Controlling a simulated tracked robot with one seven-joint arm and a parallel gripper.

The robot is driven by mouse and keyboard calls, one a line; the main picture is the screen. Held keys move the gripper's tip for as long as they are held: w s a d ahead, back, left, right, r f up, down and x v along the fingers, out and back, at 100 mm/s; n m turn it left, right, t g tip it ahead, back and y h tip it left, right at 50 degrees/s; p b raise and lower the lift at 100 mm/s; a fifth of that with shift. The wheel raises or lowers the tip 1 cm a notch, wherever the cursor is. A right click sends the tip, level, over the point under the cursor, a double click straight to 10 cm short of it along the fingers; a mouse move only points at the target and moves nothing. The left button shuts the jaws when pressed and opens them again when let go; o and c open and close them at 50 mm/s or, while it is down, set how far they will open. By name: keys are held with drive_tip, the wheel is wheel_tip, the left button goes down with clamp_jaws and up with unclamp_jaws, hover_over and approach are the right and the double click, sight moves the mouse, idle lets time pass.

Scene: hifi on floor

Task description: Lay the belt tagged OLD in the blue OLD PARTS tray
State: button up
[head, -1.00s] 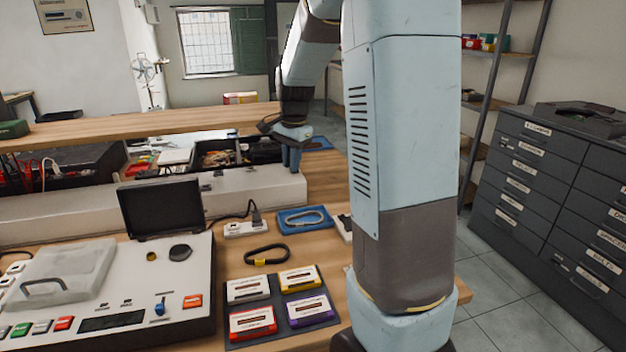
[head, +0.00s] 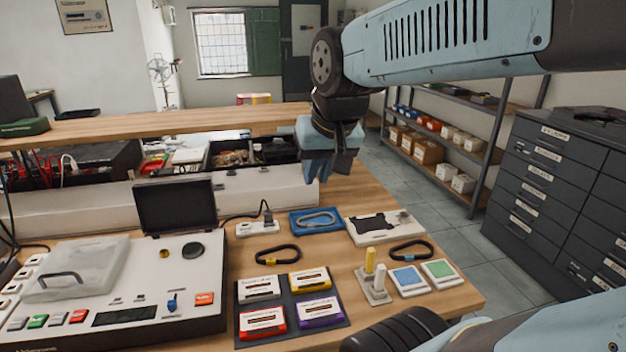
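A black belt with a small yellow tag (head: 264,261) lies on the bench in front of the power strip; the tag's lettering is too small to read. A second black belt (head: 411,243) lies at the right, beyond two square pads; no tag text is readable on it. A blue tray (head: 296,223) sits at the back of the bench, and a pale grey loop (head: 318,216) lies in it. My gripper (head: 322,178) points down, above and behind the blue tray, with no object seen in it. Its finger gap is not clear from this angle.
A tape deck (head: 150,290) with a raised lid fills the left. Several cassettes lie on a dark mat (head: 337,322). A white tray (head: 355,239) adjoins the blue one. A stand with yellow and white posts (head: 375,293) stands near two pads. A shelf runs behind.

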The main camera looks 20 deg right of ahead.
drive_tip(key=s, duration=0.1)
drive_tip(key=s+n, duration=0.1)
drive_tip(key=s, duration=0.1)
drive_tip(key=shift+s+f+n+t, duration=0.25)
drive_tip(key=shift+f+n+t, duration=0.05)
drive_tip(key=shift+n, duration=0.1)
idle(0.9)
